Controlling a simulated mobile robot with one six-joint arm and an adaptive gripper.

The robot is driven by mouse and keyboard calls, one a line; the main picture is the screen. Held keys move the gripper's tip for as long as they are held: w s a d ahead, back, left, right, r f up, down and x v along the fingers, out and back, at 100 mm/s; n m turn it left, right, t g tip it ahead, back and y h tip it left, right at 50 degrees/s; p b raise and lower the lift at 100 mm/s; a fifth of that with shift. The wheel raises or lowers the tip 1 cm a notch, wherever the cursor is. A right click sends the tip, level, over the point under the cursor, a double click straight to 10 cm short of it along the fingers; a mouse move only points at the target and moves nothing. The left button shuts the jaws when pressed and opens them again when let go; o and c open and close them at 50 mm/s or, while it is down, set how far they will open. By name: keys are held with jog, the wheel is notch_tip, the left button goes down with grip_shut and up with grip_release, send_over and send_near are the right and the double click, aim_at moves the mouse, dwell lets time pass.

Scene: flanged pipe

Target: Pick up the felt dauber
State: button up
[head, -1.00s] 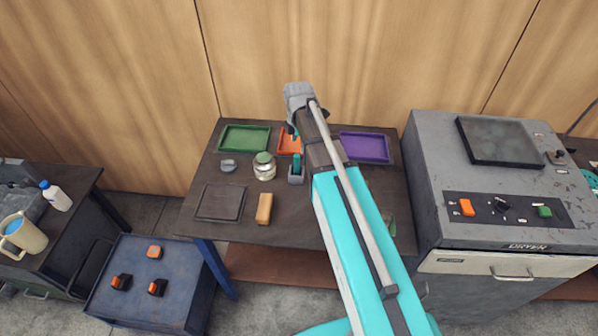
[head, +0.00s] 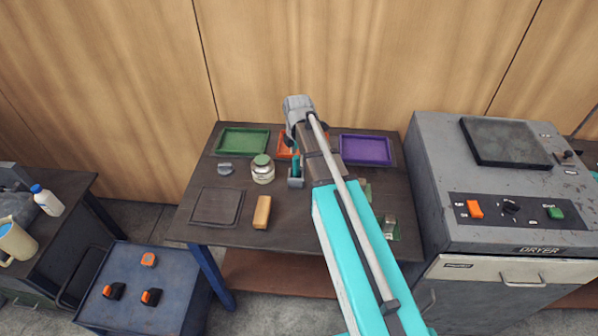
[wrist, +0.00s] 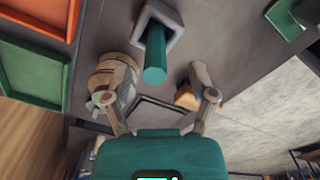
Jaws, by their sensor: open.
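The felt dauber appears to be the teal-handled piece (head: 297,165) standing in a small grey square holder (head: 295,183) on the dark table. Its teal handle shows in the wrist view (wrist: 154,62), pointing toward my gripper, with the grey holder (wrist: 173,19) around it; its felt end is not visible. My gripper (wrist: 158,97) is open and empty. Its two fingers are spread to either side of the handle's line, with the handle's end apart from them. In the head view my arm hides most of the gripper.
A glass jar (head: 263,172) stands just left of the holder. Green (head: 243,142), orange (head: 285,152) and purple (head: 366,150) trays lie along the back. A tan block (head: 262,212) and dark flat plate (head: 217,206) lie in front. A grey dryer (head: 440,185) stands right of the table.

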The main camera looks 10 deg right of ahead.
aim_at(296, 167)
jog(key=shift+w+a+f+b, duration=0.1)
jog(key=shift+a+f+b, duration=0.05)
jog(key=shift+f+b, duration=1.2)
jog(key=shift+a+f+b, duration=0.15)
jog(key=shift+f+b, duration=1.1)
jog(key=shift+b, duration=0.05)
jog(key=shift+c, duration=0.3)
grip_shut()
